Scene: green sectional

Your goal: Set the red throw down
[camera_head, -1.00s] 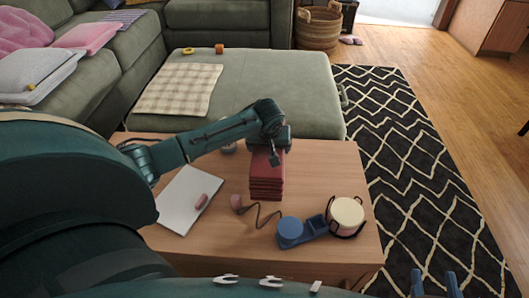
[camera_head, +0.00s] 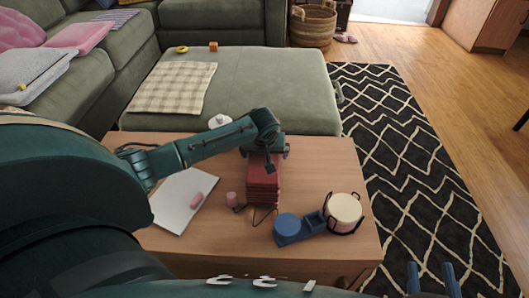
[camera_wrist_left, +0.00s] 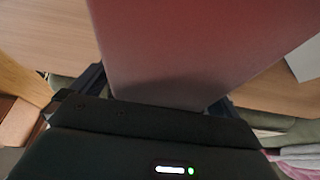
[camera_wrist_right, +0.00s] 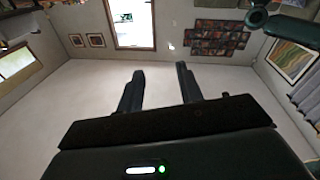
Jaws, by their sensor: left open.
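The red throw (camera_head: 263,184) is a folded, layered stack over the middle of the wooden coffee table (camera_head: 320,170). My left gripper (camera_head: 264,152) is at its far upper end, pointing down. In the left wrist view the throw (camera_wrist_left: 185,45) fills the space in front of the jaws and lies between the open fingers, whose tips it hides. I cannot tell whether its underside fully rests on the table. My right gripper (camera_head: 433,279) is at the bottom right edge of the head view, away from the table. In the right wrist view it (camera_wrist_right: 160,82) is open and empty.
Beside the throw are a small pink cylinder (camera_head: 231,199), a dark cable (camera_head: 262,215), a blue tray-like item (camera_head: 287,229) and a cream round container (camera_head: 343,209). A green ottoman (camera_head: 265,80) stands behind.

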